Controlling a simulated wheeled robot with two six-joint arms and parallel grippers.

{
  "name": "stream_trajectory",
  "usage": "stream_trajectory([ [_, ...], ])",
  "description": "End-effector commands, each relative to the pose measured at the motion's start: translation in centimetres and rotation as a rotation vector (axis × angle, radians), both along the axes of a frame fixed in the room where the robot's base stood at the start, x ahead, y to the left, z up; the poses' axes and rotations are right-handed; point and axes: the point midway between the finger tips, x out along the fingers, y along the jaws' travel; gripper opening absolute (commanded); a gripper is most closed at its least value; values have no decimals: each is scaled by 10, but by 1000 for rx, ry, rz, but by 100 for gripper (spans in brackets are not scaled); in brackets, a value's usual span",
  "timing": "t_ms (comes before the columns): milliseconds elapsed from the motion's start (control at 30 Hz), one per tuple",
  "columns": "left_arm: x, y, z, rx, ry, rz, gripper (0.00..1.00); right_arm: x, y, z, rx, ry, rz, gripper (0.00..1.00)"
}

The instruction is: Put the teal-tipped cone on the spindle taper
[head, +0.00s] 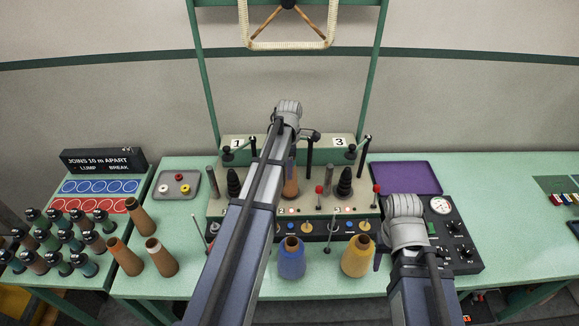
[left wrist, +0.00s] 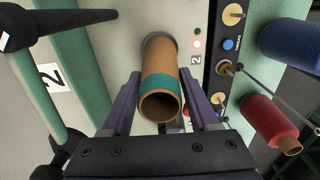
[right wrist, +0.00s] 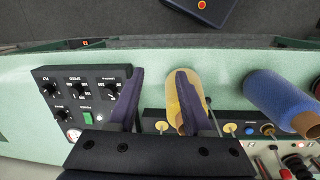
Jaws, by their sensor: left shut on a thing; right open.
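The teal-tipped cone (left wrist: 160,75) is brown with a teal band near its open upper end. My left gripper (left wrist: 161,92) is shut on it, one purple finger on each side. Its far end is over a dark round base at position 2; the taper there is hidden, and I cannot tell whether the cone is fully down. In the head view the cone (head: 291,185) is partly behind my left arm. Black stepped spindles (head: 233,182) (head: 345,183) stand bare at positions 1 and 3. My right gripper (right wrist: 157,100) is open near the yellow cone.
A blue cone (head: 291,260) and a yellow cone (head: 357,257) stand at the front. Brown cones (head: 161,257) and several small bobbins (head: 60,240) are at the left. A purple tray (head: 405,177) and a black control box (head: 455,235) are at the right.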

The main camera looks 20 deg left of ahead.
Motion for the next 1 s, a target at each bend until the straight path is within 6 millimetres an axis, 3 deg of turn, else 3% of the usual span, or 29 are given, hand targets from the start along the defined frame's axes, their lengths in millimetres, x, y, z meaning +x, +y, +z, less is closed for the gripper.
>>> stream_trajectory([
  [833,0,0,-3,0,0,0,0,0,0,-3,0,0,0,50],
  [867,0,0,-3,0,0,0,64,0,0,-3,0,0,0,50],
  [1000,0,0,-3,0,0,0,80,0,0,-3,0,0,0,50],
])
